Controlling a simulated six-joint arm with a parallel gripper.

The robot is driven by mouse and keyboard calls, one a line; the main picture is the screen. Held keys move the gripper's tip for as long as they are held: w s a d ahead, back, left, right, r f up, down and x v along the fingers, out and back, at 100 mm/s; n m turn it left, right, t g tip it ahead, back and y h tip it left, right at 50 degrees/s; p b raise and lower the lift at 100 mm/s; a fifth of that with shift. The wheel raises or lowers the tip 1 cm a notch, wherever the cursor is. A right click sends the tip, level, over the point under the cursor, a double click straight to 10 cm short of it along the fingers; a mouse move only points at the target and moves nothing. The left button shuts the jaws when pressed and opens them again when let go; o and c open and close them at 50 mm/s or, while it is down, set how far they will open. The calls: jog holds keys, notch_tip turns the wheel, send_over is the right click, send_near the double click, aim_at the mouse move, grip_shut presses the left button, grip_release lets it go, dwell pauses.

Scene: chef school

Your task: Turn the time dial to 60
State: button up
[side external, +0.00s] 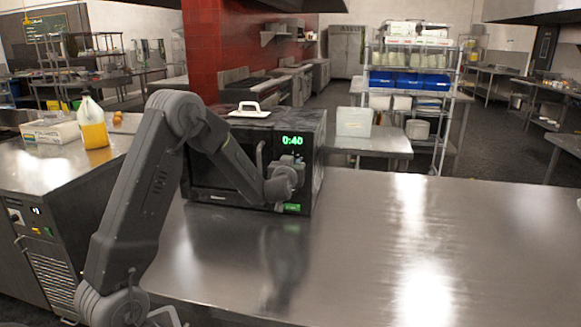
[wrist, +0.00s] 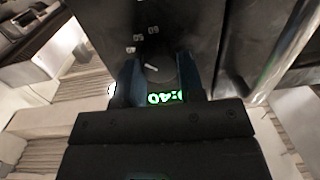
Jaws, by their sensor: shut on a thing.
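The black microwave (side external: 225,150) stands on the steel counter, and its green display (side external: 292,141) reads 0:40. My gripper (side external: 288,176) is at the control panel on the right of its front, below the display, and covers the dial there. In the wrist view, the dark time dial (wrist: 160,70) with a short white pointer line sits between the two fingers of my gripper (wrist: 160,82), which is shut on it. White scale numbers show around the dial, partly hidden by the fingers. Part of the display (wrist: 165,98) shows upside down in the wrist view.
A white-handled item (side external: 248,110) lies on top of the microwave. A long vertical microwave handle (wrist: 275,45) runs near the gripper in the wrist view. The steel counter (side external: 400,240) is clear to the right. A jug of yellow liquid (side external: 93,122) stands on the left counter.

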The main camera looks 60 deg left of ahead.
jog(key=m, duration=0.8)
jog(key=shift+f+m+y, duration=0.15)
jog(key=shift+m+y, duration=0.15)
dwell(0.4)
jog(key=o, duration=0.9)
jog(key=shift+o, duration=0.2)
jog(key=v, duration=1.3)
jog(key=shift+s+d, duration=0.3)
